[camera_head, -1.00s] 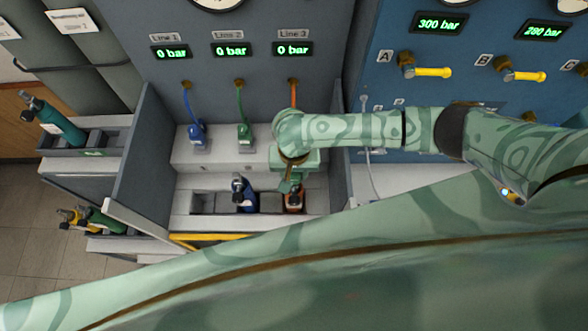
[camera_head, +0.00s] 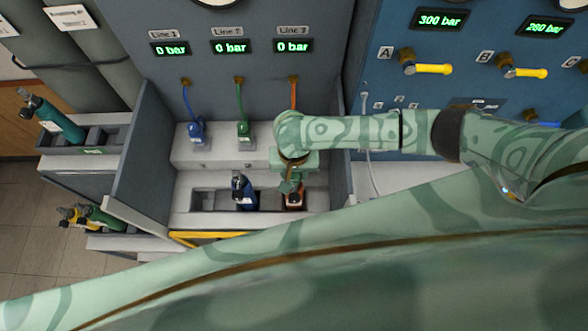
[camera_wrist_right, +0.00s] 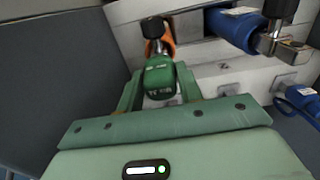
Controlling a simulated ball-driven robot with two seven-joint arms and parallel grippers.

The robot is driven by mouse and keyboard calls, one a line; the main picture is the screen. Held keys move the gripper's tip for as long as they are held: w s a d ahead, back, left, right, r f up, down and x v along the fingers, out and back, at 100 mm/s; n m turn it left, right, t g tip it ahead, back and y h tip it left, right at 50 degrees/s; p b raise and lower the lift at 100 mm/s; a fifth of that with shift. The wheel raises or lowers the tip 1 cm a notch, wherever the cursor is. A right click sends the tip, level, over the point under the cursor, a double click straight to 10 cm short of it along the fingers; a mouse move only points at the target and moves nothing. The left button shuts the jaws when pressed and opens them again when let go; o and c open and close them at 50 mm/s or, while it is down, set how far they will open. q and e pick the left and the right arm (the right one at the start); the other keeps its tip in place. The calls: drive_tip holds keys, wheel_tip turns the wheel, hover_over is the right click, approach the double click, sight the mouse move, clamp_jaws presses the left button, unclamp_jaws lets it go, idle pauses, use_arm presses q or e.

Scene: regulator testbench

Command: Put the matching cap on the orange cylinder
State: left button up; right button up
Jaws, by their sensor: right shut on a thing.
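The orange cylinder (camera_head: 294,199) stands in the right part of the recessed grey rack, mostly hidden under my right gripper (camera_head: 291,184). In the right wrist view its orange body (camera_wrist_right: 167,44) and black top show just beyond the fingertips. My right gripper (camera_wrist_right: 160,80) is shut on a dark green cap-like piece (camera_wrist_right: 159,77) with pale markings, held close to the orange cylinder. I cannot tell whether they touch. An orange hose (camera_head: 294,94) hangs from Line 3; its lower end is hidden behind my right wrist. My left gripper is not in view.
Blue (camera_head: 196,132) and green (camera_head: 244,133) hose connectors rest on the ledge behind. A grey side wall (camera_head: 337,160) stands close on the right.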

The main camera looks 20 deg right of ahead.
drive_tip(key=shift+f, duration=0.8)
drive_tip(key=o, duration=1)
drive_tip(key=shift+o, duration=0.2)
wheel_tip(320, 180, up, 16)
drive_tip(key=p, duration=0.4)
drive_tip(key=shift+p, duration=0.4)
